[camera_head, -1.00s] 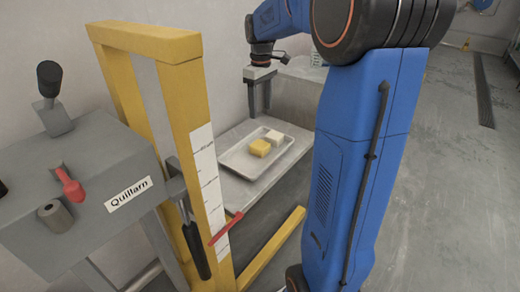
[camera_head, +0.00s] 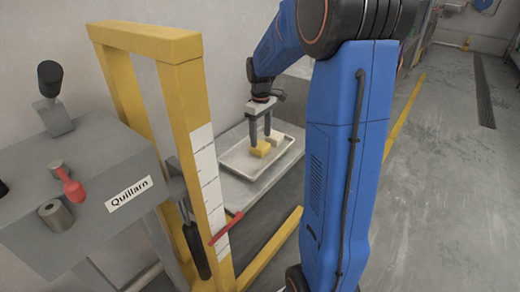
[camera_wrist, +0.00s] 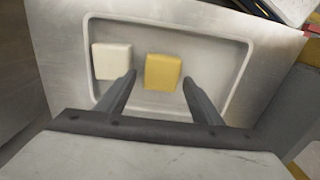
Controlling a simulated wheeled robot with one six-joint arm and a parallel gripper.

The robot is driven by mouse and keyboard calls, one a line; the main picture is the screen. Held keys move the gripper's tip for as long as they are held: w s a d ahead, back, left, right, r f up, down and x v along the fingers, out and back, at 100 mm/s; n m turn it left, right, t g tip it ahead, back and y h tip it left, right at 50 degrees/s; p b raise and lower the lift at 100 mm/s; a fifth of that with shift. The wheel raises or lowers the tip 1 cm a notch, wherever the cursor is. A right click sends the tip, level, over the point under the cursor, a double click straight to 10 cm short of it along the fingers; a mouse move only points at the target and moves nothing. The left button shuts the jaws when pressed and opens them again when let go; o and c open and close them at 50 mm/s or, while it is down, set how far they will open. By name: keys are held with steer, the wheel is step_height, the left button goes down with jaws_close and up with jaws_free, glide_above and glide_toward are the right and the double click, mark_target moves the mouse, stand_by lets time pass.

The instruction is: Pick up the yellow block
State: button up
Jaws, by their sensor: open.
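The yellow block (camera_head: 261,149) lies in a shallow tray (camera_head: 230,167) on a grey table, and it also shows in the wrist view (camera_wrist: 162,71). A white block (camera_head: 277,137) lies beside it, to its left in the wrist view (camera_wrist: 112,61). My gripper (camera_head: 260,142) is open, its fingers pointing down over the tray. In the wrist view my gripper's fingertips (camera_wrist: 160,79) appear on either side of the yellow block. I cannot tell how far the tips are above the tray floor.
A yellow frame (camera_head: 192,100) with a white scale strip stands left of the tray. A grey machine (camera_head: 80,200) labelled Quillarn, with a red lever (camera_head: 70,187), stands at the far left. The wall is close behind. Open floor (camera_head: 455,190) lies to the right.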

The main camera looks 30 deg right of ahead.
mark_target(260, 144)
steer(key=shift+a+f, duration=0.2)
steer(key=shift+f, duration=2.3)
steer(key=c, duration=0.9)
